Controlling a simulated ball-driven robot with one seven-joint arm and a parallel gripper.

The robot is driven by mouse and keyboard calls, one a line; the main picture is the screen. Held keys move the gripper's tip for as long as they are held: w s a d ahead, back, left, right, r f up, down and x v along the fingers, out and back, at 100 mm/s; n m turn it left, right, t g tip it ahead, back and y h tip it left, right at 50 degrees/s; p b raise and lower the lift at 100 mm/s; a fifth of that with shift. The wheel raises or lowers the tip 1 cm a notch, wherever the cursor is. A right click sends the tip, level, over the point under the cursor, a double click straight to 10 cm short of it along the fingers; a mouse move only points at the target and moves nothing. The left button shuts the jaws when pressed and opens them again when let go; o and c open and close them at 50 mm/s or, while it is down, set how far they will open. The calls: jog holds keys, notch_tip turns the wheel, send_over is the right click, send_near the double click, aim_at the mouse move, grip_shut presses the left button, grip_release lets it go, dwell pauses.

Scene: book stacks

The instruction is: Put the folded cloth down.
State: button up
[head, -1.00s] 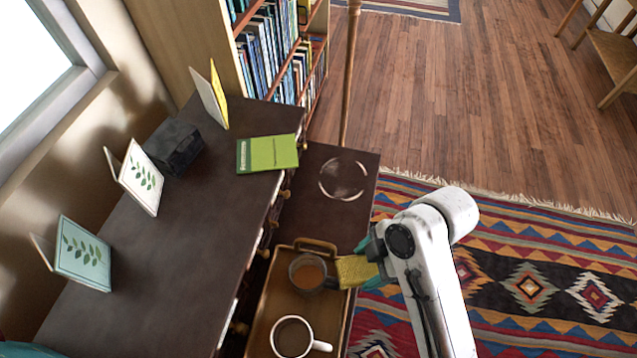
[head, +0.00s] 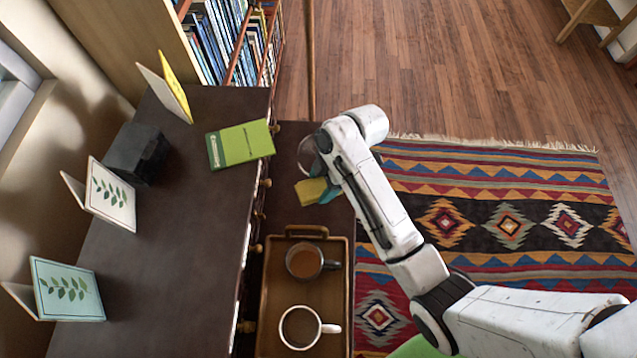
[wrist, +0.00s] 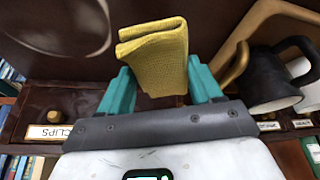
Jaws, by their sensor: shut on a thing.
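The folded cloth (head: 310,191) is yellow and textured. My gripper (head: 325,190) is shut on it and holds it over the dark low surface (head: 338,228), beyond the tray. In the wrist view the cloth (wrist: 157,52) stands folded between the two teal fingers of my gripper (wrist: 161,82). A pale ring mark (head: 307,155) on the dark surface is partly hidden behind my arm; it also shows in the wrist view (wrist: 62,48), left of the cloth. I cannot tell whether the cloth touches the surface.
A brown tray (head: 270,300) with a dark mug (head: 304,262) and a white mug (head: 300,327) stands nearer. The raised desktop (head: 190,230) at left holds cards, a black box (head: 137,152) and a green book (head: 240,145). A patterned rug (head: 490,215) lies at right.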

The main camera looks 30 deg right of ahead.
aim_at(319, 181)
jog(key=shift+w+d+f, duration=0.15)
jog(key=shift+w+f, duration=0.85)
jog(key=shift+f, duration=1.75)
jog(key=shift+f, duration=0.1)
jog(key=o, duration=0.9)
jog(key=shift+o, duration=0.2)
jog(key=v, duration=1.2)
jog(key=shift+s+d, duration=0.1)
jog(key=s+d+m+h, duration=0.1)
jog(key=s+m+h, duration=0.1)
jog(key=s+m, duration=0.6)
jog(key=s+d+f+m+h, duration=0.1)
jog(key=s+m, duration=0.6)
jog(key=s, duration=0.7)
jog(key=shift+d+m+h, duration=0.4)
jog(key=shift+h, duration=0.3)
jog(key=shift+f, duration=0.1)
